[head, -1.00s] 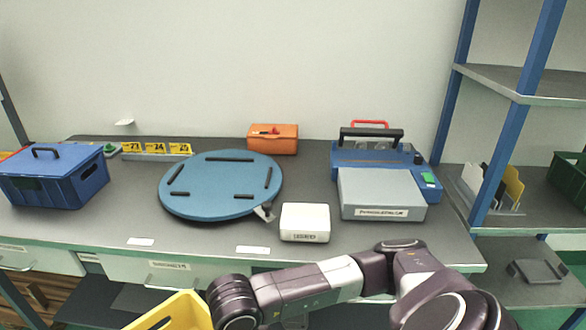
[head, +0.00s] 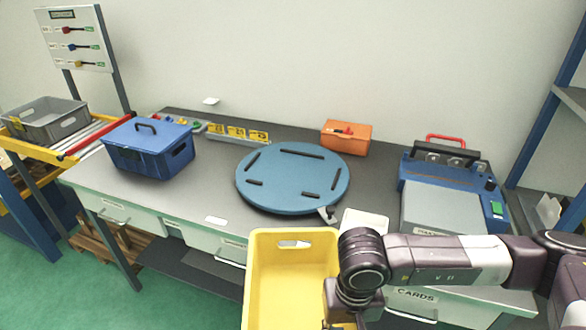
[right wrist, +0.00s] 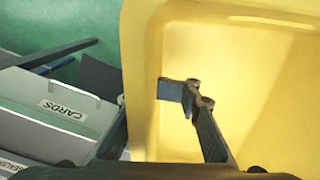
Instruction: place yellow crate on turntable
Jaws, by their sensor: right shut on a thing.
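The yellow crate (head: 264,262) is an open, empty-looking bin in front of the bench, at the bottom of the head view. It fills most of the right wrist view (right wrist: 245,70). My right gripper (head: 338,312) is shut on the crate's right side wall. The turntable (head: 292,178) is a round blue disc with dark slots, lying bare on the bench behind the crate. A small metal lever (head: 327,213) sticks out at its front right. My left gripper is not in view.
On the grey bench (head: 205,190) stand a blue lidded box (head: 150,155) at left, an orange box (head: 346,138) behind the turntable, a white box (head: 366,222) at its front right and a blue-grey machine (head: 440,200) at right. A grey crate (head: 45,120) sits on a roller conveyor.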

